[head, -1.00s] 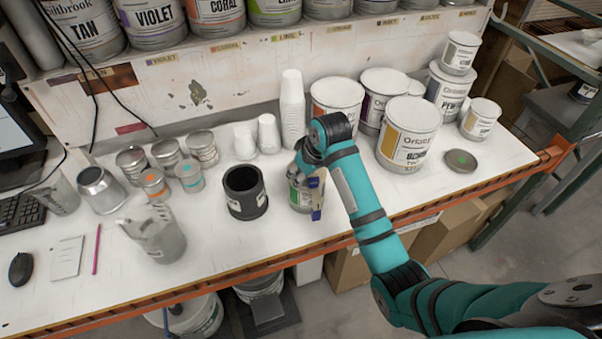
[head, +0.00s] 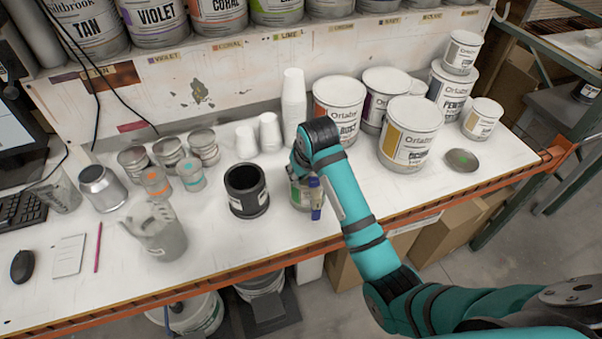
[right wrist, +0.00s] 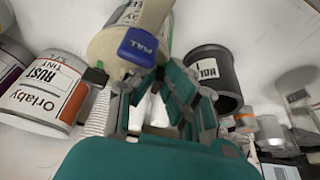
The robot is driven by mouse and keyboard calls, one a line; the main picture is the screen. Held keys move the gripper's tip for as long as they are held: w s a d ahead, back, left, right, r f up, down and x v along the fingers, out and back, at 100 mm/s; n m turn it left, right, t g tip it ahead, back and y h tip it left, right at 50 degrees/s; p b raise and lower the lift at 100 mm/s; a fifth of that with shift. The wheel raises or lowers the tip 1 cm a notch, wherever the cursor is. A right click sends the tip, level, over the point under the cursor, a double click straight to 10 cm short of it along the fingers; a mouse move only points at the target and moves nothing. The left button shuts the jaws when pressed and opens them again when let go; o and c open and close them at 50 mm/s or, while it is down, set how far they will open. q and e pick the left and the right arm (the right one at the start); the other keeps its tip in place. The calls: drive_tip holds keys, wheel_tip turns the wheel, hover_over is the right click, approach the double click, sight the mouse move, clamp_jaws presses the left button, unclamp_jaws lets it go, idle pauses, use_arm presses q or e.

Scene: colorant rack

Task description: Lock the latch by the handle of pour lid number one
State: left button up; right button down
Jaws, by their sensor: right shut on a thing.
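A small can (head: 299,195) with a pour lid stands near the front edge of the table in the head view, mostly hidden by my right arm. In the right wrist view its beige pour lid (right wrist: 110,48) carries a blue tab marked PULL (right wrist: 138,46). The blue and beige part also shows at the can's right side in the head view (head: 316,198). My right gripper (right wrist: 160,82) is shut on the pour lid, just beside the blue tab. The exact contact, and whether the latch is locked, is hard to see. My left gripper is out of view.
A black pot marked HOLD (head: 247,190) stands close left of the can. Stacked white cups (head: 293,105) and large paint cans (head: 408,132) stand behind and to the right. A clear jug (head: 158,232) is at left. The table front between jug and can is clear.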

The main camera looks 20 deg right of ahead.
drive_tip(key=c, duration=1.7)
unclamp_jaws()
drive_tip(key=shift+r, duration=0.15)
drive_tip(key=v, duration=0.7)
drive_tip(key=shift+s+d, duration=0.1)
drive_tip(key=shift+s, duration=0.15)
